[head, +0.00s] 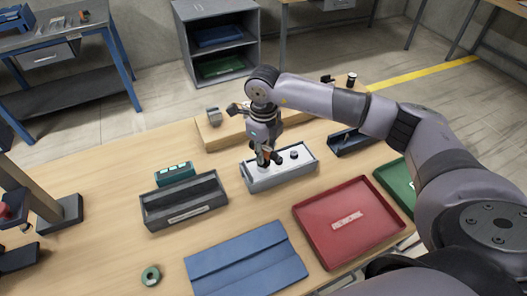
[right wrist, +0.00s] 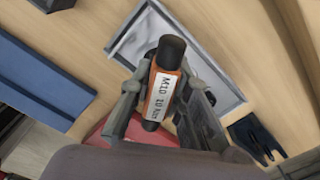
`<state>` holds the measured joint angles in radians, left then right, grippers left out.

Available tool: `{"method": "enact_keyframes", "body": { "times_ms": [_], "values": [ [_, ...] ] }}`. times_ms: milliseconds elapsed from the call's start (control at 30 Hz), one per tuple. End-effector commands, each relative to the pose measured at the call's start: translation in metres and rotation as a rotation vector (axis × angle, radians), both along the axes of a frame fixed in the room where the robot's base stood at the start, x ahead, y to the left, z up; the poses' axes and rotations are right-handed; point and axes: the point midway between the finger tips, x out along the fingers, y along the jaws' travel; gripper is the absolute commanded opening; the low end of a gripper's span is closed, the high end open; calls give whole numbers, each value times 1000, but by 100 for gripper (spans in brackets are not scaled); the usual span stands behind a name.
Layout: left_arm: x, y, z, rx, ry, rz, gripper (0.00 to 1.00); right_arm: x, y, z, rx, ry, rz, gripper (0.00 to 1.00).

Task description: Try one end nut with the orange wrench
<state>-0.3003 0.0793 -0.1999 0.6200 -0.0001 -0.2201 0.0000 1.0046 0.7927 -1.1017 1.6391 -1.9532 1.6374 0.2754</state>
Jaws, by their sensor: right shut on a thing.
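My right gripper (head: 264,158) is over the light grey fixture box (head: 292,172) near the middle of the table. In the right wrist view the right gripper (right wrist: 160,98) is shut on the orange wrench (right wrist: 165,88), which has black ends and a white label reading "M10 10 Nm". The wrench points down at the fixture box, whose pale top (right wrist: 207,65) shows behind it. A dark round part (head: 294,155) stands on the box's right side. The wrench's tip is too small to tell whether it touches a nut. My left gripper is not in view.
A dark grey tray (head: 185,218) and a green box (head: 175,168) stand left of the fixture. A red tray (head: 370,215) lies at the front right, with a blue mat (head: 245,270) at the front. A green ring (head: 150,276) lies front left.

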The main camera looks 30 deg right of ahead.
Motion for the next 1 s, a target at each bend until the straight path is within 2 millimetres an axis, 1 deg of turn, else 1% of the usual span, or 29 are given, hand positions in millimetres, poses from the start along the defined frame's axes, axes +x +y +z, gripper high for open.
{"method": "enact_keyframes", "body": {
  "times_ms": [167, 333, 433, 1000],
  "values": [
    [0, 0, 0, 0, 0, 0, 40, 0, 0, 0, 0, -1, -14, 0],
    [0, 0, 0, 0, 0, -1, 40, 0, 0, 0, 1, 1, -153, 0],
    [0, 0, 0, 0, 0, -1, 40, 0, 0, 0, 1, 1, -198, 0],
    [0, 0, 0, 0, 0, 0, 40, 0, 0, 0, 0, -1, -220, 0]
  ]
}}
